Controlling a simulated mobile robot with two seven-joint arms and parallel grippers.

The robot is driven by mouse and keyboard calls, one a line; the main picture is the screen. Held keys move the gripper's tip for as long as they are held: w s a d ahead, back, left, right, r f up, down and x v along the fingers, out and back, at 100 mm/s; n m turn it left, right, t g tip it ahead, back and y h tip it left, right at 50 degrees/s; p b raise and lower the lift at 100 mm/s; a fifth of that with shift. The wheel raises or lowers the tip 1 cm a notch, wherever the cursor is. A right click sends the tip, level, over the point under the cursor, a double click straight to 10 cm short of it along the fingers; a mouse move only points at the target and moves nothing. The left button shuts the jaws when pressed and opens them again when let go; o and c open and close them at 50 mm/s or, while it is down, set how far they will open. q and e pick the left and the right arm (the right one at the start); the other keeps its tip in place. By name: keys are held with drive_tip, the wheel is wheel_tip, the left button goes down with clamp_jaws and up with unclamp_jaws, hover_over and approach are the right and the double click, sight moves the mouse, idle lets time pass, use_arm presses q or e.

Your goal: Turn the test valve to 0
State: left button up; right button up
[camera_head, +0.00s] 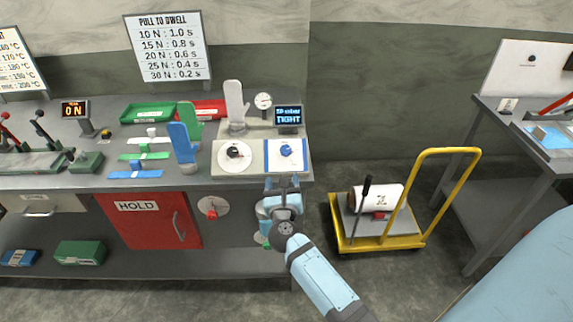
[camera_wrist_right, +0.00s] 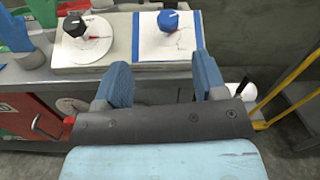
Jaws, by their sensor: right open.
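Two round knobs sit on a pale panel at the bench's front edge. A black knob (camera_head: 234,152) is on a white dial (camera_head: 224,162), and a blue knob (camera_head: 286,151) is on a blue-bordered white plate (camera_head: 297,163). Which is the test valve I cannot tell. In the right wrist view the black knob (camera_wrist_right: 74,27) is upper left and the blue knob (camera_wrist_right: 168,21) is top centre. My right gripper (camera_head: 283,182) is open and empty, just in front of the panel below the blue knob; its fingers (camera_wrist_right: 163,75) touch neither knob. My left gripper is not in view.
A display (camera_head: 288,116) reading TIGHT and a round gauge (camera_head: 263,101) stand behind the knobs. A white glove form (camera_head: 235,103) stands behind the black knob. A red HOLD door (camera_head: 155,222) is below the bench. A yellow trolley (camera_head: 350,247) stands to the right.

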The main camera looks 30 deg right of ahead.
sight(285, 154)
drive_tip(key=w+d+m, duration=0.1)
drive_tip(key=w+d, duration=0.1)
drive_tip(key=w, duration=0.1)
drive_tip(key=w+d+m+g+p, duration=0.1)
drive_tip(key=w+d, duration=0.2)
drive_tip(key=w, duration=0.1)
drive_tip(key=w+d+m, duration=0.1)
drive_tip(key=w+d, duration=0.2)
drive_tip(key=shift+w+d+f+h+p, duration=0.15)
drive_tip(key=shift+w+f+h+p, duration=0.15)
drive_tip(key=shift+w+p, duration=0.1)
drive_tip(key=shift+w+d, duration=0.3)
drive_tip(key=shift+w, duration=0.1)
drive_tip(key=c, duration=0.9)
